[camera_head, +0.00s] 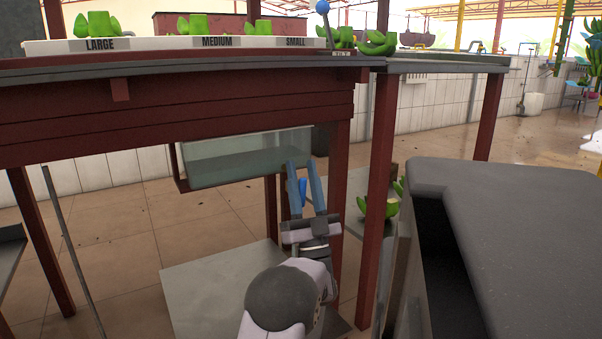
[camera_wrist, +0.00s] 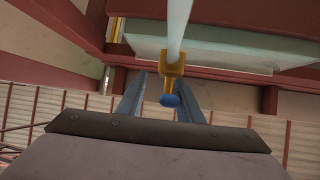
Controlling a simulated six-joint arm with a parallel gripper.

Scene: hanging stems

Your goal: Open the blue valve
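The valve shows in the wrist view as a brass body (camera_wrist: 174,71) with a rounded blue handle (camera_wrist: 169,100), at the end of a pale, see-through pipe (camera_wrist: 179,28). In the head view the blue handle (camera_head: 303,188) shows between my fingers, below the right end of a clear tank (camera_head: 235,160). My gripper (camera_head: 303,168) points away from the head camera, with its two blue fingers apart on either side of the handle. In the wrist view my gripper (camera_wrist: 162,80) is open, with a gap between the handle and each finger. I see no clear contact.
A dark red frame (camera_head: 180,120) carries a counter above, with a white strip (camera_head: 160,44) labelled LARGE, MEDIUM and SMALL and green banana bunches (camera_head: 97,24). A red post (camera_head: 340,165) stands close right of my gripper. A grey block (camera_head: 500,220) fills the right foreground.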

